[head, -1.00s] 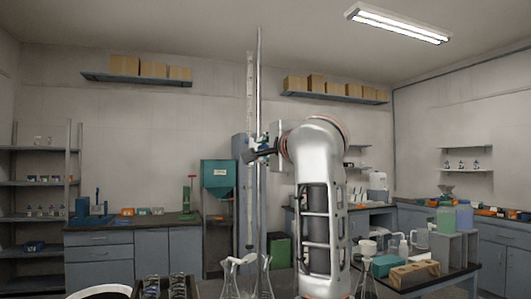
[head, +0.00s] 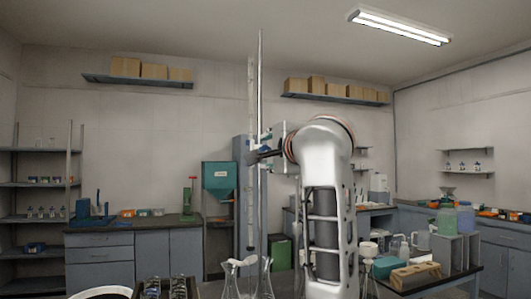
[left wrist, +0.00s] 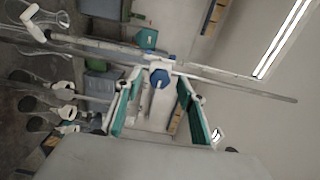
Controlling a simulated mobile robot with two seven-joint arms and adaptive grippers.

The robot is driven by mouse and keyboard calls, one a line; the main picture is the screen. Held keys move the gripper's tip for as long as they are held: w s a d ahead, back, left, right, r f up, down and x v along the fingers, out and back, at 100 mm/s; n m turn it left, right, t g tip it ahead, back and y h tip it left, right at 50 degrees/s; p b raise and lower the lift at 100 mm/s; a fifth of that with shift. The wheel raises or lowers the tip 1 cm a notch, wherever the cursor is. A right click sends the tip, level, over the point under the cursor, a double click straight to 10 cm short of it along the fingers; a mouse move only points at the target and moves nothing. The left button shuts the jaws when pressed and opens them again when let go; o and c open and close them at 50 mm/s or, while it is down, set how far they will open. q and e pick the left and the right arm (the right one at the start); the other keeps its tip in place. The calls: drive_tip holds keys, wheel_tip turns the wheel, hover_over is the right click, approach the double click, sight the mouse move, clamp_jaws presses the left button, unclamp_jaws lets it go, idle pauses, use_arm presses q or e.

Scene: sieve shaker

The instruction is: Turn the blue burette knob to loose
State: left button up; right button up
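The blue burette knob (left wrist: 159,77) sits on a white clamp by the metal rod in the left wrist view. In the head view, only a small bluish part shows by the clamp (head: 264,155), too small to make out. The burette (head: 251,100) stands upright beside the rod (head: 260,80). My left gripper (left wrist: 157,88) is open, with green-padded fingers spread to either side of the knob and a gap on each side. In the head view the left gripper (head: 279,136) is partly hidden behind my wrist, at the clamp's height. My right gripper is in neither view.
Flasks (head: 265,278) stand below the burette. A bench (head: 428,282) at the right holds a wooden rack (head: 415,273) and a teal box (head: 381,266). A rack of dark items (head: 165,288) lies at the front left. The space left of the burette is clear.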

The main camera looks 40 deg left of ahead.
use_arm(q)
drive_tip(key=v, duration=1)
drive_tip(key=shift+d, duration=0.25)
drive_tip(key=shift+s, duration=0.1)
